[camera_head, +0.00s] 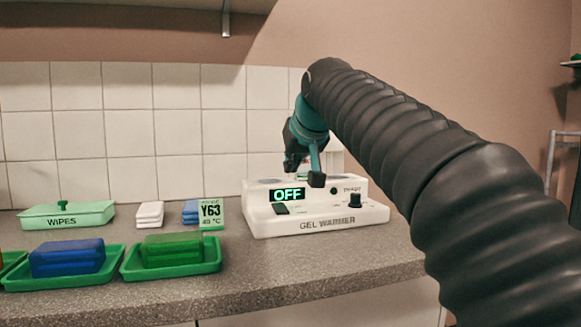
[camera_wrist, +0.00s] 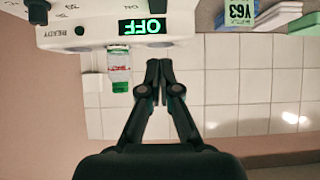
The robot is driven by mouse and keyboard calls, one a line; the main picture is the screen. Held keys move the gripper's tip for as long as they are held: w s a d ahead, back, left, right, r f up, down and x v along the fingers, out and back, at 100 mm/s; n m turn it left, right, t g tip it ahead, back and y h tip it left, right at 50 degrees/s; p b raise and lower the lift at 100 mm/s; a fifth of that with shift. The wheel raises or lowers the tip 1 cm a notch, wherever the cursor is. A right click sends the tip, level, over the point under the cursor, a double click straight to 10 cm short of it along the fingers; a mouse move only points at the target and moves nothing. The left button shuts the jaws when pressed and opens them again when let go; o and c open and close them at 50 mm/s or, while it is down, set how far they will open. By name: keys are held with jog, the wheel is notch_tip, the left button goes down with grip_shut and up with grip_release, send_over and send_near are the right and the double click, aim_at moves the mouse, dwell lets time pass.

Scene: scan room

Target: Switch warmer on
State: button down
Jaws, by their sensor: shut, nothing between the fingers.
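The white gel warmer (camera_head: 315,222) stands on the counter, its display (camera_head: 287,194) reading OFF in green. A dark green switch (camera_head: 281,209) sits below the display, with a black knob (camera_head: 355,201) to the right. In the wrist view the warmer (camera_wrist: 100,37) appears upside down at the top, its display (camera_wrist: 143,26) also reading OFF. My gripper (camera_head: 316,180) is above the warmer, right of the display in the head view. In the wrist view my gripper (camera_wrist: 159,64) has its fingertips together, empty. Whether it touches the warmer is unclear.
A bottle (camera_wrist: 119,68) stands behind the warmer. Left of it are a Y63 card (camera_head: 211,213), white cloths (camera_head: 150,214), a green wipes box (camera_head: 66,215) and green trays (camera_head: 171,270) with blue and green packs. The counter before the warmer is clear.

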jog(key=s+d+f+m+g+h, duration=0.1)
jog(key=s+d+f, duration=0.4)
jog(key=s+f, duration=0.5)
jog(key=s+d+f+m+g+h, duration=0.1)
jog(key=s+d+f+g, duration=0.1)
jog(key=s+d+f, duration=0.4)
jog(key=s+d+f+m+g+h, duration=0.1)
jog(key=s+d+f, duration=0.4)
jog(key=s+f, duration=1.1)
notch_tip(320, 180, down, 4)
jog(key=shift+d+m, duration=0.15)
jog(key=shift+m, duration=0.15)
